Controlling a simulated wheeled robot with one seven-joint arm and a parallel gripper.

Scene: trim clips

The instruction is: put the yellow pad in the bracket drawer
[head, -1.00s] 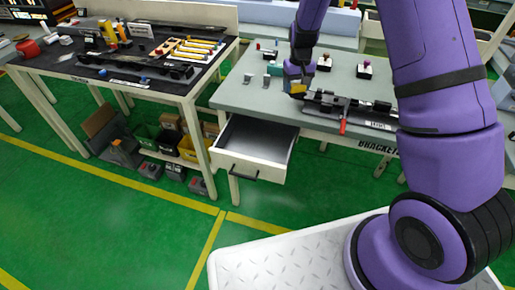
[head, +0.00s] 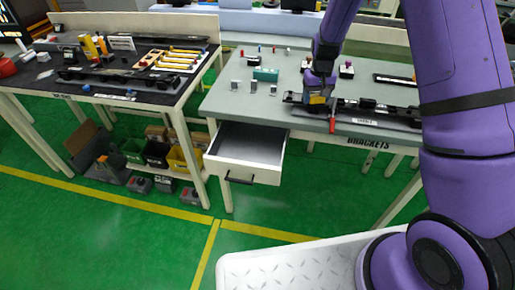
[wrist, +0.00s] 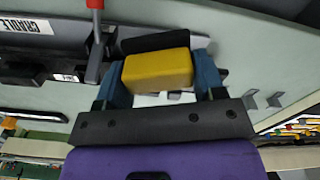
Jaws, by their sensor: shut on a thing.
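My gripper (head: 318,101) is over the front part of the grey bracket table (head: 226,101), at the left part of a black cradle. In the wrist view the yellow pad (wrist: 158,69) sits between the two blue fingers of my gripper (wrist: 160,75), which are shut on it. In the head view the pad shows only as a small yellow patch (head: 317,100). The bracket drawer (head: 247,153) is pulled open under the table's front left, and its visible inside is empty. It lies below and to the left of my gripper.
A black cradle (head: 372,112) with a red lever (head: 333,120) lies along the front edge. Small metal brackets (head: 253,86) and a teal block (head: 265,74) stand left of my gripper. A black-topped table (head: 120,70) stands at the left. Green floor is clear before the drawer.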

